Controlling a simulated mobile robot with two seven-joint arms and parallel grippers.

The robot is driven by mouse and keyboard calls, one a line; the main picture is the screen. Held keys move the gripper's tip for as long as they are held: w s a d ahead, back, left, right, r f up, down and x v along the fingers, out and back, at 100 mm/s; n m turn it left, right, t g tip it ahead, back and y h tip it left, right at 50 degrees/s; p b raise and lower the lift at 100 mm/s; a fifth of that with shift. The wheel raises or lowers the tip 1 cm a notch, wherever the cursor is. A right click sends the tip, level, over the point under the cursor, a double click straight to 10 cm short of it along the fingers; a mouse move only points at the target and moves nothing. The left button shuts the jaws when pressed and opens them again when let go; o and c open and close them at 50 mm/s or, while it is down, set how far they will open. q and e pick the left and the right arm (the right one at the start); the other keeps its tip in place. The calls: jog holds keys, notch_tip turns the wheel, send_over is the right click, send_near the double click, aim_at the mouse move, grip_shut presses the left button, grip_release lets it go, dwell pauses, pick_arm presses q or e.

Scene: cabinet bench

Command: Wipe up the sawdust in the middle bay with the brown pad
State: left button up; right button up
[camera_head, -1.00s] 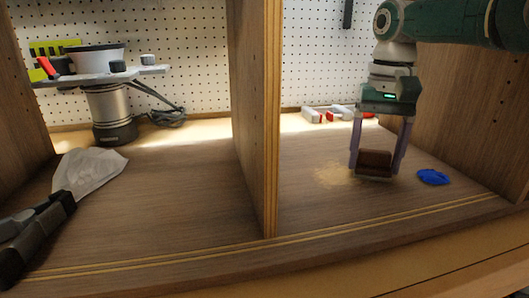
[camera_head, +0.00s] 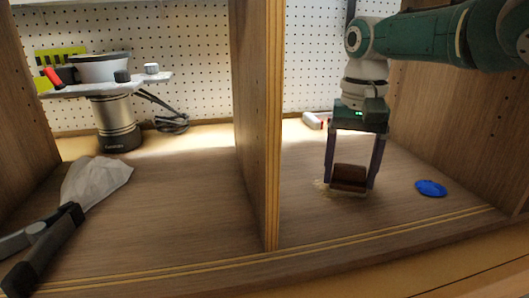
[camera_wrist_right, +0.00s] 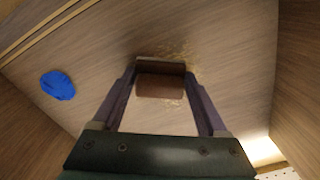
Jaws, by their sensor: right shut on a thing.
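My right gripper (camera_head: 349,178) is shut on the brown pad (camera_head: 349,174), down at the floor of the right-hand bay in the head view. The brown pad also shows between the purple-grey fingers in the right wrist view (camera_wrist_right: 160,86). Pale sawdust (camera_head: 321,187) shows around the pad's left and lower edges; part of it is hidden under the pad. Sawdust also shows beside the pad in the right wrist view (camera_wrist_right: 181,54). Whether the pad presses on the floor cannot be told exactly.
A blue flat piece (camera_head: 431,188) lies right of the pad. A wooden divider (camera_head: 273,130) separates the bays.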

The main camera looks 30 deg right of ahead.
aim_at(322, 187)
jog(key=shift+w+a, duration=0.15)
jog(key=shift+a, duration=0.9)
jog(key=shift+w+a, duration=0.25)
jog(key=shift+a, duration=0.6)
jog(key=shift+w+a, duration=0.2)
jog(key=shift+a, duration=0.65)
jog(key=shift+w+f+b, duration=0.1)
jog(key=shift+f+b, duration=0.1)
jog(key=shift+b, duration=0.2)
jog(key=b, duration=0.2)
jog(key=w+b, duration=0.1)
jog(key=b, duration=0.2)
jog(key=shift+d+f, duration=0.15)
jog(key=shift+d, duration=0.05)
jog(key=b, duration=0.3)
jog(key=shift+w, duration=0.25)
jog(key=shift+b, duration=0.9)
jog(key=shift+d+r, duration=0.2)
jog(key=shift+r, duration=0.1)
jog(key=shift+s+d+r+p, duration=0.2)
jog(key=shift+d+p, duration=0.4)
jog(key=shift+p, duration=0.3)
jog(key=shift+s+d+f, duration=0.1)
jog(key=shift+s+d, duration=0.1)
jog(key=shift+d, duration=0.85)
